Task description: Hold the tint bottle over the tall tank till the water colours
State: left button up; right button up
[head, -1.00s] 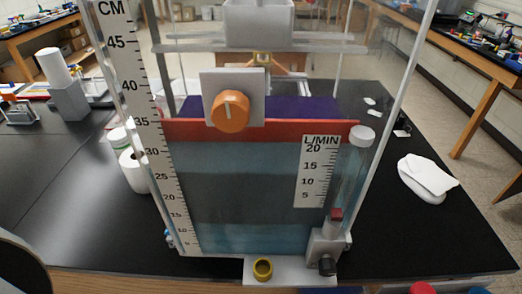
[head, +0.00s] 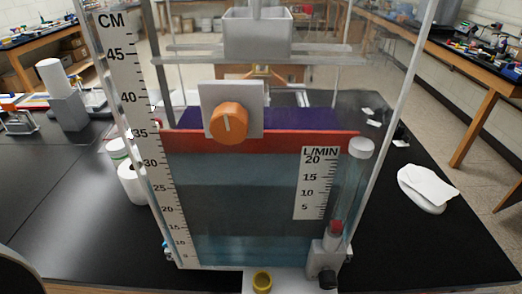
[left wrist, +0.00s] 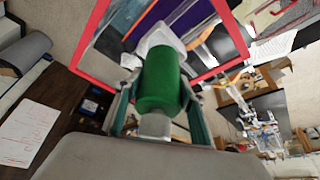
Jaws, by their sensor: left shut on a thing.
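The tall tank (head: 255,215) fills the middle of the head view. It has a red rim band and a CM scale on its left. Behind its front wall I see bluish bands with a darker grey band between them. In the left wrist view my left gripper (left wrist: 157,112) is shut on the green tint bottle (left wrist: 160,75), with a finger on each side. The bottle's grey end (left wrist: 155,125) faces the camera; its far end overlaps a pale grey piece by a red-edged frame (left wrist: 83,40). The left gripper and bottle are not visible in the head view. My right gripper is in neither view.
An orange knob (head: 228,122) sits on a grey plate at the tank's front. A clear flow tube (head: 350,185) with a red float stands at its right.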

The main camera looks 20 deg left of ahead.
pick_arm(q)
jog(key=s+d+r+b, duration=0.1)
jog(key=s, duration=0.5)
jog(key=s+d+r+b, duration=0.1)
jog(key=s+d, duration=0.1)
jog(key=s, duration=0.4)
jog(key=shift+s+d, duration=0.3)
jog(key=shift+s, duration=0.05)
jog(key=shift+f, duration=0.1)
